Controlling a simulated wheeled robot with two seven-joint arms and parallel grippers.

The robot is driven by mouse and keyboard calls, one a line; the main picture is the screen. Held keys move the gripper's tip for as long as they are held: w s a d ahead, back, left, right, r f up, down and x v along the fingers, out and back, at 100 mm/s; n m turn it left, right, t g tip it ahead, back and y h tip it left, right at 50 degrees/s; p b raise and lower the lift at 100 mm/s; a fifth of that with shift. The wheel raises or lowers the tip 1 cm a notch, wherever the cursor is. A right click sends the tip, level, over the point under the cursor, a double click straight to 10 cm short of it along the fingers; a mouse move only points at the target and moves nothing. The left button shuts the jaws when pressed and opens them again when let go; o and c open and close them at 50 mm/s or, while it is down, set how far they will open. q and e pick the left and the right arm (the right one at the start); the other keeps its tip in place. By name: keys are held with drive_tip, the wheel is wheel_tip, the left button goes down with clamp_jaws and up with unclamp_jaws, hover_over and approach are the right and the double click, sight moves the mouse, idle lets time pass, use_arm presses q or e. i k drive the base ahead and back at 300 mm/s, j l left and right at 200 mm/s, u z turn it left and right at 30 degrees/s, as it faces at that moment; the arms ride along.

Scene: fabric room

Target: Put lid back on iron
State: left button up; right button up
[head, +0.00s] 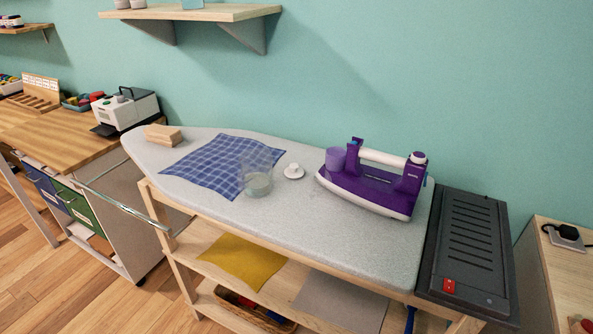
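A purple and white iron (371,189) lies on the right part of the grey ironing board (325,235). A translucent purple container (335,160) shows at its left end; I cannot tell whether that container is open at the top. A small white round lid (293,171) with a raised knob lies on the board, left of the iron and apart from it. A clear measuring cup (257,175) stands left of the lid, over the edge of a blue checked cloth (217,163). Neither of my grippers is in the head view.
A wooden block (162,134) lies at the board's left end. A dark slatted rest (470,245) with a red switch stands at its right end. A metal rail (122,207) sticks out at the left. Shelves below hold a yellow cloth (240,261). The board's front is clear.

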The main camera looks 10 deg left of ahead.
sight(387, 194)
drive_tip(key=i+j+z, duration=0.15)
drive_tip(key=j+z, duration=0.25)
drive_tip(key=i+j+z, duration=0.1)
drive_tip(key=j+z, duration=0.65)
drive_tip(key=i, duration=0.05)
